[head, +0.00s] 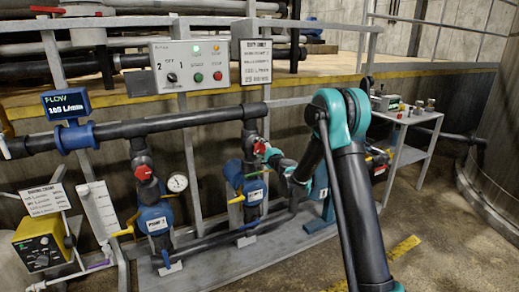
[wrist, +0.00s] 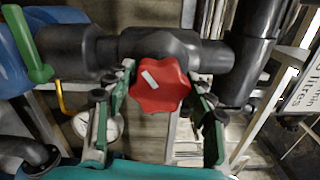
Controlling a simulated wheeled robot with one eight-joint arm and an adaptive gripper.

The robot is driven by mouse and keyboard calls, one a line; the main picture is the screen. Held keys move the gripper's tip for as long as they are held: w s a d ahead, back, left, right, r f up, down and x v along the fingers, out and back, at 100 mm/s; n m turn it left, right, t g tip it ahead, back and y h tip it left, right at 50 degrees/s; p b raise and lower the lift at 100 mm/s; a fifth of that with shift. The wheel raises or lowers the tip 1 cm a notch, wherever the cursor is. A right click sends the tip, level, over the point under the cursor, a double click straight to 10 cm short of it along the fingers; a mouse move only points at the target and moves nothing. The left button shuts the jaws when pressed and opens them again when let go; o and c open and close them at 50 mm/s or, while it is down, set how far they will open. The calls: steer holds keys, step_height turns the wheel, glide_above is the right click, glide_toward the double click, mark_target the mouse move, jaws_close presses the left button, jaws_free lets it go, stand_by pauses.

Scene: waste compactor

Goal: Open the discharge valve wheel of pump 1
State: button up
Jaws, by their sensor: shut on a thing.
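My gripper (wrist: 160,92) is shut on a red lobed valve wheel (wrist: 159,85), with one green finger on each side. The wheel has a white mark on its face, tilted in the wrist view, and sits on a dark pipe fitting (wrist: 180,48). In the head view this wheel (head: 259,147) is on the right-hand riser, above a blue pump (head: 254,190), and my gripper (head: 268,152) reaches it from the right. A second red wheel (head: 144,172) is on the left-hand riser above another blue pump (head: 153,217). The pump label numbers are hard to read.
A control panel (head: 190,63) shows a lit green lamp. The flow display (head: 66,103) appears to read 105 L/min. A gauge (head: 177,182) and green and yellow handles crowd the pipes. A metal side table (head: 410,118) stands at right.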

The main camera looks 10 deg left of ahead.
steer(key=n, duration=0.4)
steer(key=shift+n, duration=0.3)
steer(key=n, duration=0.3)
steer(key=shift+f+n, duration=0.1)
steer(key=shift+n, duration=0.3)
steer(key=n, duration=0.8)
steer(key=shift+d+f, duration=0.1)
steer(key=n, duration=1.2)
steer(key=shift+w+d+n, duration=0.1)
steer(key=shift+n, duration=0.2)
